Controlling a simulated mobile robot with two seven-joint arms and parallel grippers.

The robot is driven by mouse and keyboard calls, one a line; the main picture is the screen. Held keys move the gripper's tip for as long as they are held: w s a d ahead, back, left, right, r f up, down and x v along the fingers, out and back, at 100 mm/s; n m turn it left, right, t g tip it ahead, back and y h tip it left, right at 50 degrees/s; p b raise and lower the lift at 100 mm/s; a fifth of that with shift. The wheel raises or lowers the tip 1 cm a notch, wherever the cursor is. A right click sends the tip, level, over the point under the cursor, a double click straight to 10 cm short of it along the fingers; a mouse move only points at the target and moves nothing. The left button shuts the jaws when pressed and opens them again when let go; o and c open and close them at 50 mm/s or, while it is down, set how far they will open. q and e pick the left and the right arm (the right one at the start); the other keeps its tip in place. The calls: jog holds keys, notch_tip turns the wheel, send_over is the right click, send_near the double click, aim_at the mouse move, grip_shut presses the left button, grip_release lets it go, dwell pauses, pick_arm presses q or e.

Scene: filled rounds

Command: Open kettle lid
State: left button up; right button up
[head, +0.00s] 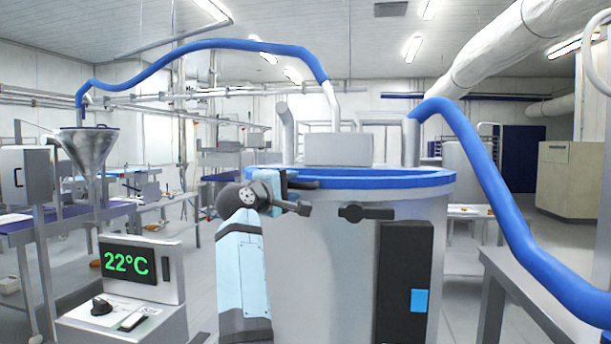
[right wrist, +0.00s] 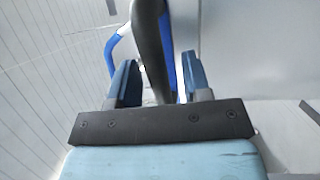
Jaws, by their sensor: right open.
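The kettle (head: 330,270) is a large grey cylinder with a blue rim (head: 400,178) around its top, in the middle of the head view. I cannot tell the lid clearly from the rim. A black knob-like latch (head: 365,213) is on its front. My right gripper (head: 284,184) is at the rim's left front, beside a dark bar (head: 293,207). In the right wrist view, my right gripper (right wrist: 158,64) is open, with a dark bar (right wrist: 152,45) between its fingers. I cannot tell whether the fingers touch it. My left gripper is not in view.
A blue hose (head: 490,180) arches down to the right of the kettle, and another (head: 215,45) runs overhead to a metal funnel (head: 88,150). A display box (head: 135,265) reading 22°C stands at front left. A black panel (head: 404,280) is on the kettle's front.

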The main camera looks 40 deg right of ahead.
jog(key=shift+x, duration=0.85)
jog(key=shift+w+d+p, duration=0.1)
jog(key=shift+d+p, duration=0.1)
jog(key=shift+p, duration=0.1)
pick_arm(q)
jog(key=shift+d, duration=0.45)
pick_arm(e)
jog(key=shift+c, duration=0.3)
grip_shut()
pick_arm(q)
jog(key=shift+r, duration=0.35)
pick_arm(e)
jog(key=shift+r, duration=0.1)
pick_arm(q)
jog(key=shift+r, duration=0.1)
pick_arm(e)
jog(key=shift+r, duration=0.1)
